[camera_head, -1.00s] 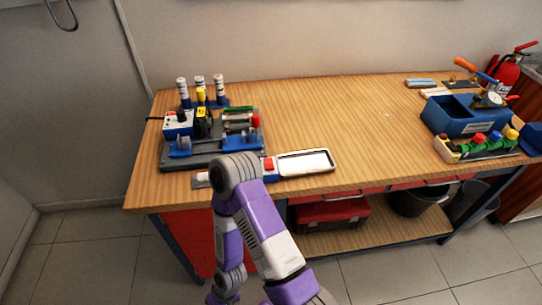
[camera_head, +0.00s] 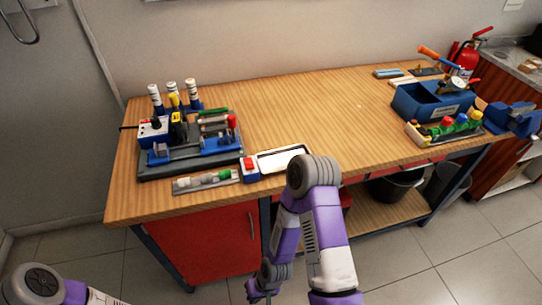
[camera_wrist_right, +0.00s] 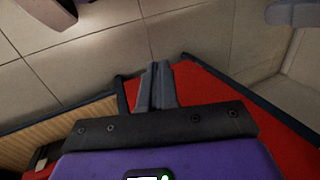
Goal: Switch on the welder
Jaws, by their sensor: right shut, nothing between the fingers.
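The welder is hard to pick out with certainty. A blue and white box with a dark knob (camera_head: 154,130) stands on the grey base (camera_head: 190,162) at the table's left end. My right gripper (camera_head: 257,294) hangs low in front of the table, below the tabletop and apart from both. In the right wrist view its fingers (camera_wrist_right: 156,86) are shut and empty, with the red cabinet and floor behind. My left arm shows at bottom left; its gripper is out of view.
A strip of small fittings (camera_head: 203,181) and a white-rimmed tray (camera_head: 283,158) lie along the front edge. A blue toolbox (camera_head: 432,104) and a rack of coloured fittings (camera_head: 445,129) stand at right. The middle of the tabletop (camera_head: 300,110) is clear. A red cabinet (camera_head: 208,245) is below.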

